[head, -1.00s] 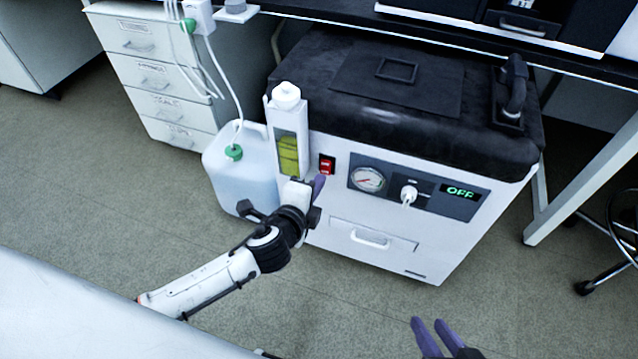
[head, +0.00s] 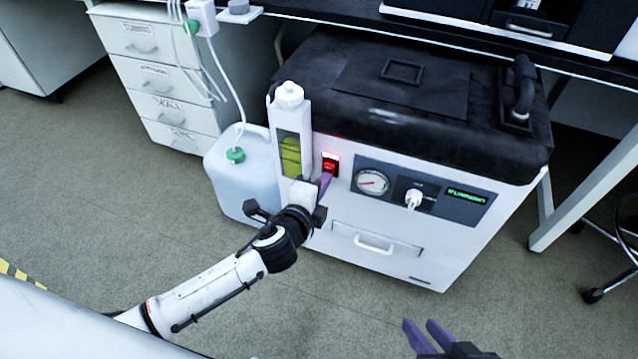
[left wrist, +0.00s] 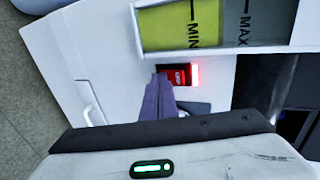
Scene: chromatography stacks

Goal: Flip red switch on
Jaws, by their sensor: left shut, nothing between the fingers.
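The red switch (head: 330,164) is on the front panel of the white machine (head: 335,240), left of the gauge, and it glows red. In the left wrist view the switch (left wrist: 178,74) is lit at its right end. My left gripper (head: 325,182) has its purple fingers shut and empty, with the tips at the lower part of the switch. The left wrist view also shows the fingers (left wrist: 160,90) together at the switch's edge. The machine's display (head: 467,195) shows green text that seems to read "RUNNING". My right gripper (head: 427,335) has two fingers apart, empty, at the bottom of the head view.
A translucent jug (head: 240,180) is on the floor beside the machine. Floor in front is clear.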

